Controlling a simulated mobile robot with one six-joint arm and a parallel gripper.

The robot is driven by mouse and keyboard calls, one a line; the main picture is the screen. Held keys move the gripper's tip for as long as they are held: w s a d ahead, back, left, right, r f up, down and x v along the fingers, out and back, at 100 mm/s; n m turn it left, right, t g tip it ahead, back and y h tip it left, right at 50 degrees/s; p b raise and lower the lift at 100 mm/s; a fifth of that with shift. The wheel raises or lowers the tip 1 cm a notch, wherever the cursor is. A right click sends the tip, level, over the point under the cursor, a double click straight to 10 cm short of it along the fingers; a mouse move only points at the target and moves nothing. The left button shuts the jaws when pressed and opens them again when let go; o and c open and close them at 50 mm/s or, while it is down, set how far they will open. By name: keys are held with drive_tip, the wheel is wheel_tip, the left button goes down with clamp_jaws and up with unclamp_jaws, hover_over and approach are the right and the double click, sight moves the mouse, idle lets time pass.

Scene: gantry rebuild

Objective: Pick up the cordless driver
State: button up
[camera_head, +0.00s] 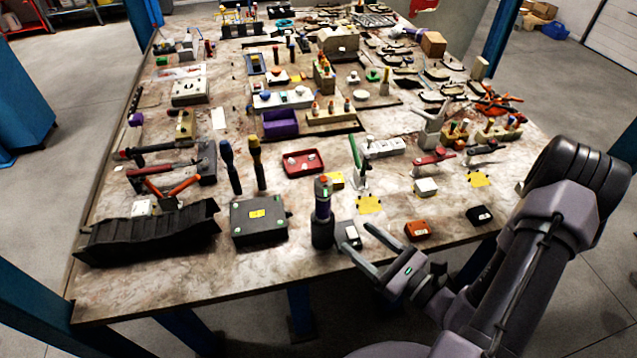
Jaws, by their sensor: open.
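An upright dark tool with a purple-grey middle, a small green patch and an orange-red top stands near the table's front edge; it looks like the cordless driver (322,232). It stands on a wide black base. My gripper (357,243) is at the front edge of the table, just right of and nearer than the driver. Its two fingers are apart and point toward the upper left. Nothing shows between them, and the gripper looks apart from the driver.
A small grey-black block (348,234) stands close beside the driver, near my fingertips. A black box (259,222) is to its left, a red tray (303,162) behind it. An orange box (417,231) lies to the right. The front left table (180,282) is bare.

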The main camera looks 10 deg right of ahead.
sight(328, 210)
drive_tip(key=shift+m+h, duration=0.4)
drive_tip(key=x, duration=1.1)
drive_tip(key=shift+w+d+f+b, duration=0.15)
drive_tip(key=shift+d+f+b, duration=0.15)
drive_tip(key=shift+b, duration=0.1)
drive_tip(key=x, duration=0.6)
drive_tip(key=shift+w+r, duration=0.1)
clamp_jaws()
